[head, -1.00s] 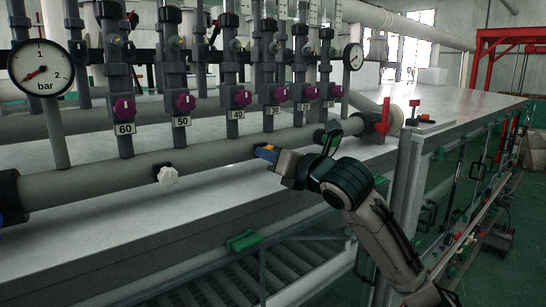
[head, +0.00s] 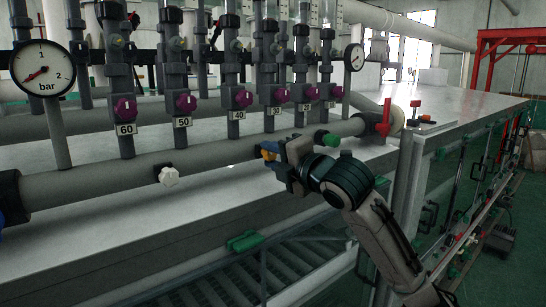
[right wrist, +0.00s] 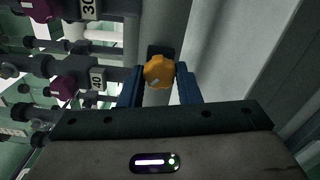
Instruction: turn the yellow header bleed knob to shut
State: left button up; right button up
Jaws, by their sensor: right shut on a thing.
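The yellow header bleed knob (right wrist: 158,72) sits between the two blue fingers of my right gripper (right wrist: 160,90) in the right wrist view. In the head view the knob (head: 268,153) shows only in part, on the front of the grey header pipe (head: 100,178), with my right gripper (head: 277,162) covering the rest. My right gripper is shut on the knob. A small pale mark shows on the knob's face. My left gripper is not in view.
A white knob (head: 168,176) is on the same pipe to the left, and a green knob (head: 327,139) is to the right. Purple valves (head: 186,103) stand above. A pressure gauge (head: 42,68) is at the left. A red lever (head: 384,118) is near the pipe's right end.

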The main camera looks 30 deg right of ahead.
jog(key=m, duration=0.5)
jog(key=shift+r+m, duration=0.1)
jog(key=shift+m, duration=2.5)
jog(key=o, duration=1)
jog(key=shift+d, duration=0.1)
jog(key=shift+s+d+b, duration=0.2)
jog(key=shift+s+b, duration=1.85)
jog(key=shift+s, duration=0.7)
jog(key=shift+s+d+b, duration=0.2)
jog(key=shift+s+b, duration=1.85)
jog(key=shift+s, duration=0.65)
